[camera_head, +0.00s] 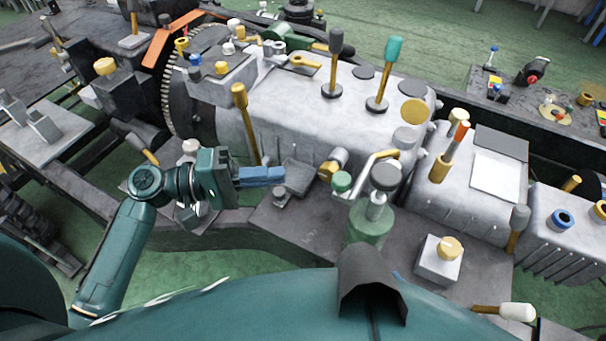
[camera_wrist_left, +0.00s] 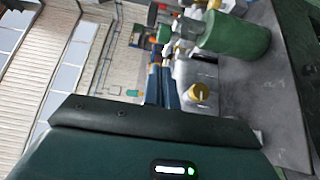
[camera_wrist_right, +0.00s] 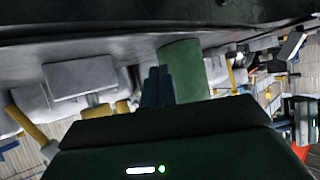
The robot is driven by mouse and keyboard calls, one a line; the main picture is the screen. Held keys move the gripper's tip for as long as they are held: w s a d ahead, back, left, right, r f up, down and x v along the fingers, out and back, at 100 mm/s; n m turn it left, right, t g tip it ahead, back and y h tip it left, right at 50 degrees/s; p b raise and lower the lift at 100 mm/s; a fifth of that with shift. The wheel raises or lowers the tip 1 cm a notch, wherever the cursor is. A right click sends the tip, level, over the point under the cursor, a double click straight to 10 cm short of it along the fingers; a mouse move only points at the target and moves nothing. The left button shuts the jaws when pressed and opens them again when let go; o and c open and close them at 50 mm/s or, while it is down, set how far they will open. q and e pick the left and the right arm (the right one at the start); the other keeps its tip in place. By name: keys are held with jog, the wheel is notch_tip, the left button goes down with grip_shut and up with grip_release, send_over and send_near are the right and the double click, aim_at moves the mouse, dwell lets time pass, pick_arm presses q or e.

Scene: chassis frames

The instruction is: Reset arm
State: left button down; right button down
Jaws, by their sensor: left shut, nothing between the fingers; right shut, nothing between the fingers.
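My left arm comes in from the left in the head view. Its gripper (camera_head: 280,174), with blue fingers, is shut and empty beside the grey engine block (camera_head: 290,105). The same fingers (camera_wrist_left: 160,75) show together in the left wrist view, near a green cylinder (camera_wrist_left: 235,35) and a yellow knob (camera_wrist_left: 198,95).
A green cylinder with a grey cap (camera_head: 370,222) stands right of my left gripper. Levers with yellow (camera_head: 240,95), black (camera_head: 336,40) and teal (camera_head: 393,48) handles rise from the chassis. A grey box with a yellow knob (camera_head: 438,262) is at the front right.

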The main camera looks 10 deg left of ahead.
pick_arm(q)
jog(key=shift+v, duration=1.7)
